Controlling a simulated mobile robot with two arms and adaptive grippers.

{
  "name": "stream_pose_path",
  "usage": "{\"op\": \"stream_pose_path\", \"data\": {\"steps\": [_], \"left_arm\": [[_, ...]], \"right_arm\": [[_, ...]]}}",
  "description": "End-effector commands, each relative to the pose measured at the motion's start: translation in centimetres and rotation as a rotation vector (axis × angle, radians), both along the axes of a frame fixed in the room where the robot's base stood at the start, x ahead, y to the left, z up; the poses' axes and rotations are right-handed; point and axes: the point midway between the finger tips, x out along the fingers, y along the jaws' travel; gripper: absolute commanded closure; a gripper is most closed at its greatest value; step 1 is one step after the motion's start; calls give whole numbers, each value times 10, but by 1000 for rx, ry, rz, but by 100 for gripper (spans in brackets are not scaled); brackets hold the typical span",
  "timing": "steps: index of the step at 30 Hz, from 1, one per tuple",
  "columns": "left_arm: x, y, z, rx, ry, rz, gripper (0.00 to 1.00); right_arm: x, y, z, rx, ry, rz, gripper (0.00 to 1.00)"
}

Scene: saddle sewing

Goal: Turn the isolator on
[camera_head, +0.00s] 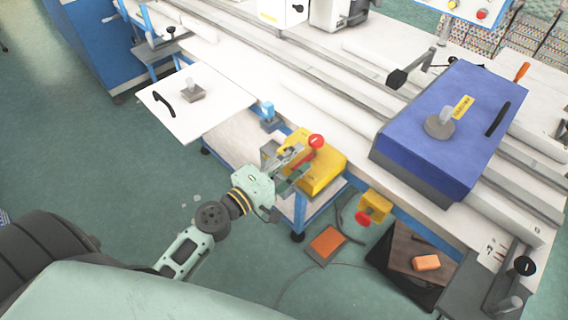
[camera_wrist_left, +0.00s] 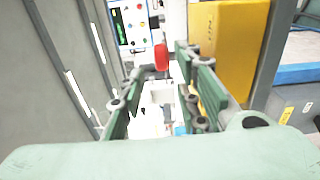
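A yellow box (camera_head: 325,172) stands at the table's front edge in the head view, with a red knob (camera_head: 316,141) at its top; I take this for the isolator, though no label is readable. In the left wrist view the red knob (camera_wrist_left: 161,57) shows ahead between the finger lines, and a yellow panel (camera_wrist_left: 226,50) stands to the right. My left gripper (camera_head: 293,162) is at the box's left side, close to the knob. In the left wrist view its green fingers (camera_wrist_left: 163,98) are apart with nothing gripped. Contact with the box cannot be told. My right gripper is not in view.
A smaller yellow box (camera_head: 377,201) with a red button hangs under the table edge. A blue cover (camera_head: 447,133) with a black handle lies on the long white table. A white side table (camera_head: 211,113) stands left. The green floor is free at left.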

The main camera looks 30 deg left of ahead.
Motion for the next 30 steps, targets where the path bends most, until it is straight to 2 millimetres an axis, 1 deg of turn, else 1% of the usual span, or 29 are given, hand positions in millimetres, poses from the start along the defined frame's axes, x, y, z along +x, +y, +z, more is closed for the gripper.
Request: {"op": "stream_pose_path", "data": {"steps": [1,3,6,9,26,29,30], "left_arm": [[-9,3,0,-1,1,1,70],[-18,6,-1,-1,3,2,70],[-27,9,0,-1,0,1,70],[-32,11,0,0,-1,0,70],[-34,11,1,3,-2,-2,70],[-37,2,2,35,-9,-32,70],[-41,-6,2,67,-14,-61,70]], "right_arm": [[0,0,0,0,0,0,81],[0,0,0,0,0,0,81],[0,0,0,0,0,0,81],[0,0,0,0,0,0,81],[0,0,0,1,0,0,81],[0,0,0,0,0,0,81],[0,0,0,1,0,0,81]]}}
